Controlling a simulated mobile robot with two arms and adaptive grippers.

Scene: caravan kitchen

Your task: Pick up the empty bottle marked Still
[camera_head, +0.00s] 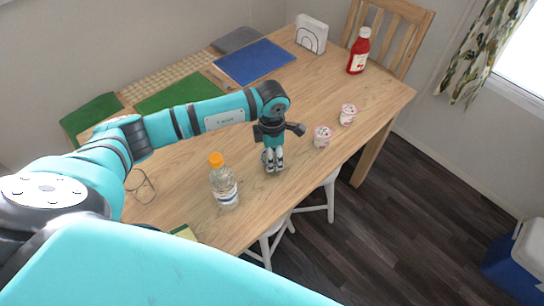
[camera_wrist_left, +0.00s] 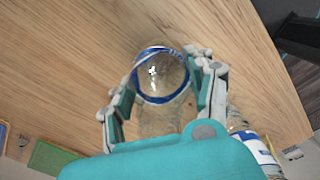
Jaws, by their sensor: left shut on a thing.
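My left gripper (camera_head: 273,165) points down over the middle of the wooden table. It is shut on a clear vessel with a blue band (camera_wrist_left: 162,100), which shows between the fingers in the wrist view. In the head view the vessel is mostly hidden behind the fingers, and no marking on it can be read. A clear bottle with an orange cap and a pale label (camera_head: 224,187) stands upright to the left of the gripper. Its label also shows at the right of the wrist view (camera_wrist_left: 256,148). My right gripper is not in view.
Two small pink-and-white cups (camera_head: 322,137) (camera_head: 347,115) stand right of the gripper. A red bottle (camera_head: 358,52) and a white holder (camera_head: 312,34) stand at the far end. A blue mat (camera_head: 254,62) and a green mat (camera_head: 180,93) lie behind. A clear thin-outlined thing (camera_head: 140,186) is at left.

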